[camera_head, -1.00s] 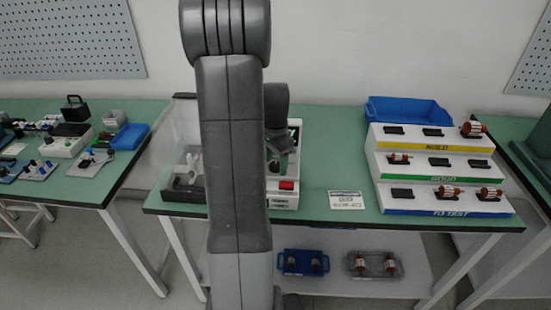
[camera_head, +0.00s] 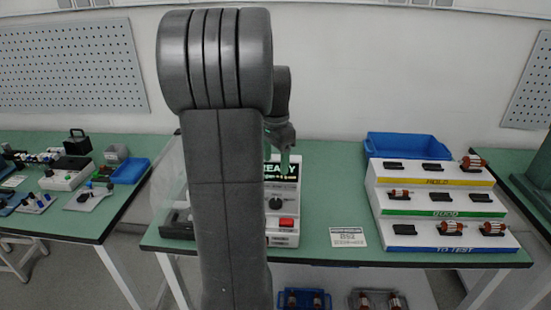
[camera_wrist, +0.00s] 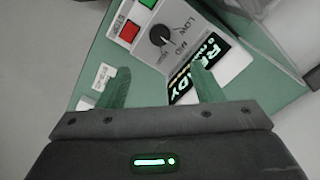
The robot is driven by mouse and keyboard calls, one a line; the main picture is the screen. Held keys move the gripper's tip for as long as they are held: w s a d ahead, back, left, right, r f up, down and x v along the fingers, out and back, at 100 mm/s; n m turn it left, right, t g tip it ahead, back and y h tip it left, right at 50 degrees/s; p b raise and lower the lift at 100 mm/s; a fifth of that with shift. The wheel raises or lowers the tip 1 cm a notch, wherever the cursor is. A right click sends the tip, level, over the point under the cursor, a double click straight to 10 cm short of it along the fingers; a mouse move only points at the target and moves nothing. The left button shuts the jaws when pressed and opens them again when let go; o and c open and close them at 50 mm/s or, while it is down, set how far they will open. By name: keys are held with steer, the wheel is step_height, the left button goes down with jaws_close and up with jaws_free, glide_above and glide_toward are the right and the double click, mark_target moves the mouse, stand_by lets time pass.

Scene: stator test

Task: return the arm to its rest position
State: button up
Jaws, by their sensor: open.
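My arm rises in the middle of the head view and hides part of the table behind it. My gripper (camera_wrist: 160,88) shows in the wrist view with its two green fingers spread apart and nothing between them. In the head view the gripper (camera_head: 284,158) hangs over the test machine (camera_head: 284,228), partly hidden by my arm. The machine has a red button, a dark knob and a lit display reading READY, which also shows in the wrist view (camera_wrist: 203,60). The fingers appear above the machine, and I cannot tell the exact gap.
A three-step rack (camera_head: 400,228) labelled HOLD, GOOD and TO TEST holds several copper-coloured stators. A blue bin (camera_head: 408,146) stands behind it. A printed card (camera_head: 348,237) lies on the green table. Another table (camera_head: 80,222) with tools is at left. Two small trays sit on the lower shelf.

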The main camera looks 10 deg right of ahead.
mark_target(275, 201)
step_height(275, 201, down, 14)
stand_by(0.8)
